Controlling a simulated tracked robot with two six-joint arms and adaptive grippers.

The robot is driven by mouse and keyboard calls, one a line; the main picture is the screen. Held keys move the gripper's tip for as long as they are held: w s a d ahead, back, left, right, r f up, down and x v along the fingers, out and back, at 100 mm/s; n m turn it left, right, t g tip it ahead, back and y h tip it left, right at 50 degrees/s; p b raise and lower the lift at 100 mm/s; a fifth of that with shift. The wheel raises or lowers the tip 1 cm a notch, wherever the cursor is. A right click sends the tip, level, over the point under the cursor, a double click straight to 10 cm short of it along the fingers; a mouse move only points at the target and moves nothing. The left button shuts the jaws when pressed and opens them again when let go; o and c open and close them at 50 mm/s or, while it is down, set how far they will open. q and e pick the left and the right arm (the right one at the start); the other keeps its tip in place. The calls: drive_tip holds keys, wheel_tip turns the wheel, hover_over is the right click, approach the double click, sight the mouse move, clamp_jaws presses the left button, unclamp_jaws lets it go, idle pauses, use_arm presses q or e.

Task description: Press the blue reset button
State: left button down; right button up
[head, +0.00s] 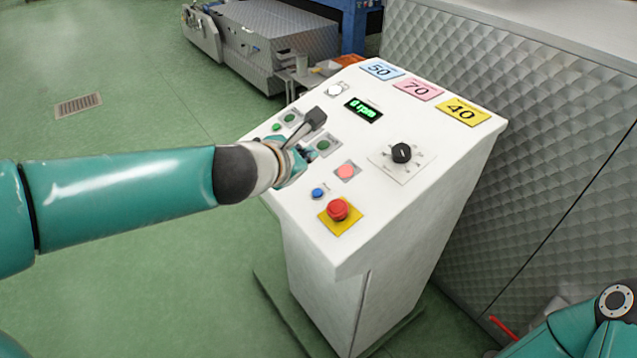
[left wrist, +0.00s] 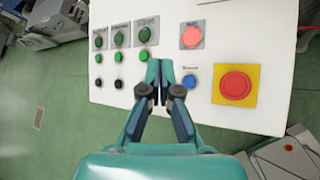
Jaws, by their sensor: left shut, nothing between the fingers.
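My left gripper (head: 296,166) is over the panel, up and to the left of the blue button in the head view. In the left wrist view its shut fingertips (left wrist: 160,68) are just left of the button, with nothing between them. Whether they touch the panel cannot be told. My right gripper is not in view.
The red mushroom button (head: 338,209) on its yellow plate is close to the blue button. The red lamp (head: 346,171), black knob (head: 402,152), green display (head: 364,110) and several green and black buttons share the panel. A quilted metal wall (head: 540,130) stands behind.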

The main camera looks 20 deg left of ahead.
sight(317, 193)
use_arm(q)
drive_tip(key=f+b, duration=0.5)
drive_tip(key=w+f+b, duration=0.1)
drive_tip(key=f+b, duration=0.1)
drive_tip(key=shift+w+d+f, duration=0.1)
drive_tip(key=shift+d+f, duration=0.05)
drive_tip(key=shift+w+d+f+b, duration=0.2)
drive_tip(key=shift+f+b, duration=0.4)
drive_tip(key=shift+b, duration=0.2)
idle(1.0)
drive_tip(key=shift+f+b, duration=0.3)
drive_tip(key=shift+f, duration=0.05)
drive_tip(key=shift+w+f+b, duration=0.15)
drive_tip(key=shift+f+b, duration=0.15)
drive_tip(key=shift+f, duration=0.05)
idle(0.7)
drive_tip(key=shift+r, duration=0.1)
drive_tip(key=shift+s+r+p, duration=0.2)
drive_tip(key=shift+r+p, duration=0.5)
drive_tip(key=shift+p, duration=0.15)
